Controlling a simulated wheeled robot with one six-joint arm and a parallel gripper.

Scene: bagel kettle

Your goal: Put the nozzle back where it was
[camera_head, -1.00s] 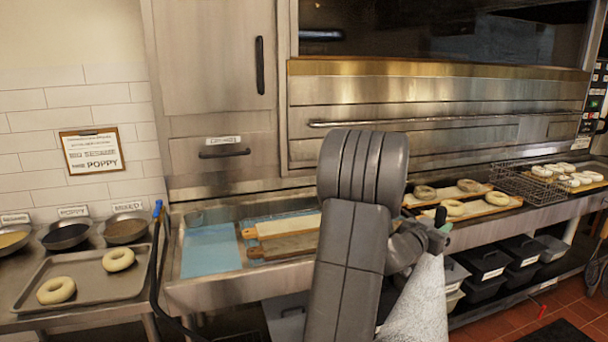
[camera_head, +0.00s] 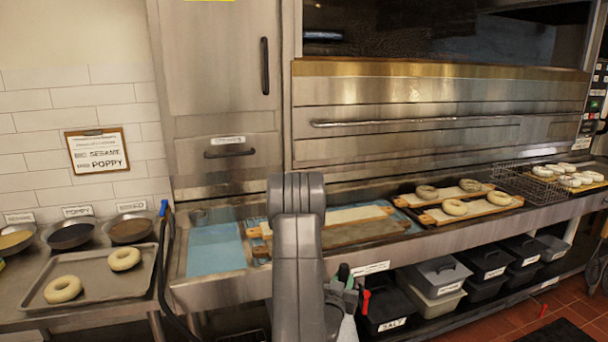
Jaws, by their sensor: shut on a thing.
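My arm rises in the middle of the head view, and my gripper (camera_head: 345,283) shows only in part at its right side, low in front of the counter. It is shut on a small dark thing with a green tip (camera_head: 343,271). Most of that thing is hidden, and I cannot tell for sure that it is the nozzle. A pale shape (camera_head: 349,328) shows just below it. At the left end of the counter a black hose (camera_head: 157,270) hangs down, with a blue end piece (camera_head: 164,208) standing upright at its top.
A tray (camera_head: 60,300) with two bagels and several seed bowls (camera_head: 70,233) are at left. Bagel boards (camera_head: 440,217) and a wire basket (camera_head: 525,182) stand along the counter (camera_head: 215,292). Lidded bins (camera_head: 437,276) sit below, near a red piece (camera_head: 366,300). The oven stands behind.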

